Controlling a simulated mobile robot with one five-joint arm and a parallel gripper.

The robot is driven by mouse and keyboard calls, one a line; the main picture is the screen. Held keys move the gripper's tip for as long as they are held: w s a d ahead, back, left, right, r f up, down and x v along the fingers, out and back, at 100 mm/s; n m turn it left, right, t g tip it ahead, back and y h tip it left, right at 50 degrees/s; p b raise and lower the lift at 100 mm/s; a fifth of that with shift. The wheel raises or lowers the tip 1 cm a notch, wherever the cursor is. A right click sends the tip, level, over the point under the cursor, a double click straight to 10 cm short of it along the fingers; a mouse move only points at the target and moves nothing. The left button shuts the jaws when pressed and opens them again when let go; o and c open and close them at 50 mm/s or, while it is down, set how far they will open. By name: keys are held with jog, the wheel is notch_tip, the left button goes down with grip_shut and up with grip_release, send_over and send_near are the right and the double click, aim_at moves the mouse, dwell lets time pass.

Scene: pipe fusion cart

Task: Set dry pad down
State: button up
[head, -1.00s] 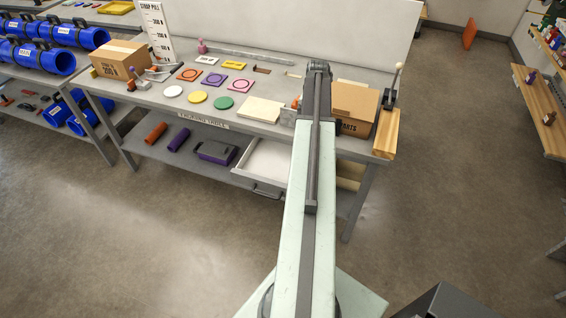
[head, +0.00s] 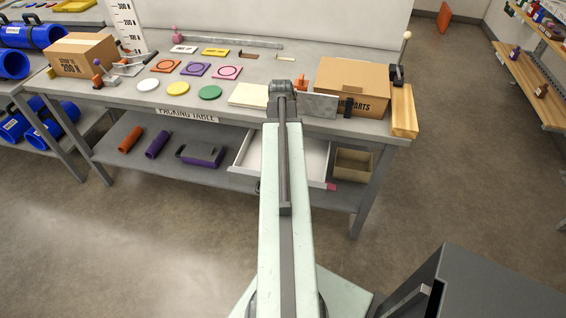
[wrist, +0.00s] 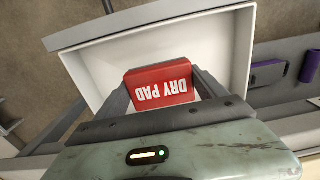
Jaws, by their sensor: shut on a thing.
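The red dry pad (wrist: 158,86), with white lettering upside down in the wrist view, sits between the two fingers of my gripper (wrist: 161,80). My gripper is shut on it. Behind the pad in the wrist view is the open white drawer (wrist: 205,42), with bare floor inside it around the pad. I cannot tell whether the pad touches the drawer floor. In the head view the drawer (head: 313,160) is pulled out under the packing table (head: 225,131). My arm covers part of it, and the gripper and pad are hidden there.
On the tabletop are coloured discs (head: 210,93), square pads (head: 196,69), a cream slab (head: 248,95) and a cardboard box (head: 350,85). A purple case (head: 203,155) lies on the lower shelf. A small pink item (head: 332,187) shows near the drawer's right front. The floor left of my arm is clear.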

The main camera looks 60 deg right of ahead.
jog(key=shift+s+d+f+b, duration=0.1)
jog(key=shift+f+b, duration=3.65)
jog(key=shift+f, duration=0.75)
jog(key=o, duration=1.3)
jog(key=shift+r, duration=0.1)
jog(key=shift+c, duration=0.2)
notch_tip(320, 180, up, 13)
jog(key=p, duration=1.2)
jog(key=shift+f+p, duration=0.2)
jog(key=shift+p, duration=0.2)
jog(key=shift+f, duration=0.15)
